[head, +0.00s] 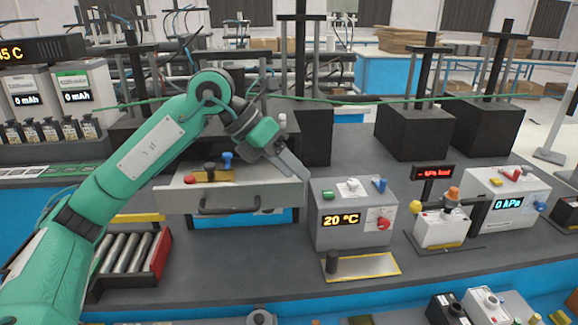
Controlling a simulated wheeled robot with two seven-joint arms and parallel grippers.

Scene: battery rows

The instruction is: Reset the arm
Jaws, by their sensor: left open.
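My left arm (155,155) is green and comes in from the left edge, rising to an elbow and then bending down to the right. My left gripper (296,168) is open and hangs above the right end of an open drawer (235,198). It looks empty. I cannot tell whether its fingers touch the drawer's edge. In the drawer are a yellow piece and small parts with black and blue tops (226,158). My right gripper is not in view.
Right of the drawer stands a grey box reading 20 °C (345,228), then a 0 kPa box (508,195) and a small unit with an orange knob (441,229). A roller rack (126,252) is at lower left. Black press stands (415,130) are behind.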

